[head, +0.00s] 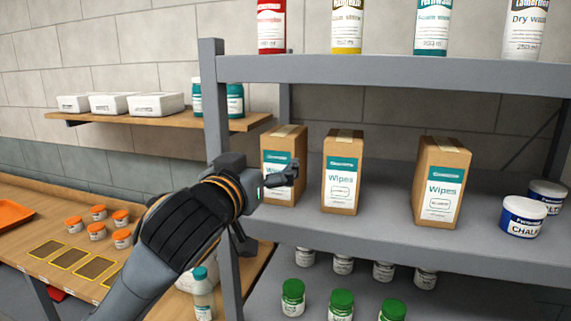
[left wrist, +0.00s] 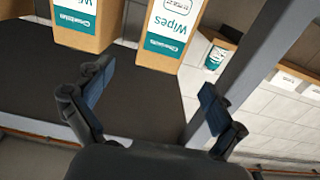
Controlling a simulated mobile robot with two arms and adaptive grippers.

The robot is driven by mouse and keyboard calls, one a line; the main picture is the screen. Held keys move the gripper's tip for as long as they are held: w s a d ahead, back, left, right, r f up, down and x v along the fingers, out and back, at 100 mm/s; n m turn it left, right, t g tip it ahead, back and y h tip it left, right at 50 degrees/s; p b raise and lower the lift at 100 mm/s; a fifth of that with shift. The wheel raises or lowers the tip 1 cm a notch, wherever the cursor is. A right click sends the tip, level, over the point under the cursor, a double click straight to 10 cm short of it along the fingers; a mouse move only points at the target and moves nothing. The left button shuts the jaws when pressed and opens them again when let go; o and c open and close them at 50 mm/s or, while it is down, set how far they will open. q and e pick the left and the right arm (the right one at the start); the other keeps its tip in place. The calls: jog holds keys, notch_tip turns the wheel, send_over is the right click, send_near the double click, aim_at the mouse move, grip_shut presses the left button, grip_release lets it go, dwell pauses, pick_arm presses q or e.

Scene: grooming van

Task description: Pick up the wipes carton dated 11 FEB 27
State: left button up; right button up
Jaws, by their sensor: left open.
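Three brown wipes cartons with white and teal labels stand upright on the grey middle shelf (head: 385,215) in the head view: left (head: 270,160), middle (head: 343,147) and right (head: 455,160). Each has a small date box, too small to read. My left gripper (head: 270,210) is open and empty, in front of the left carton and partly covering it. In the left wrist view, upside down, two cartons, the nearer-to-post one (left wrist: 170,45) and another (left wrist: 85,35), lie beyond the open fingers (left wrist: 155,78). My right gripper is not in view.
A grey shelf post (head: 217,130) rises just left of the cartons. Blue and white chalk tubs (head: 524,216) stand at the right end. Bottles (head: 347,25) stand on the shelf above, green-lidded jars (head: 340,303) below. Bare shelf lies between the middle and right cartons.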

aim_at(278, 150)
pick_arm(q)
jog(key=p+x, duration=0.3)
jog(key=x, duration=0.5)
jog(key=shift+w, duration=0.1)
jog(key=p+x, duration=0.1)
jog(key=x, duration=0.1)
jog(key=r+p+x, duration=0.1)
jog(key=p+x, duration=0.1)
jog(key=shift+w+p, duration=0.25)
jog(key=shift+p, duration=0.05)
jog(key=shift+w+d+f, duration=0.1)
jog(key=shift+w+d, duration=0.1)
jog(key=shift+w, duration=0.25)
jog(key=shift+s, duration=0.1)
jog(key=c, duration=1.7)
jog(key=shift+c, duration=1)
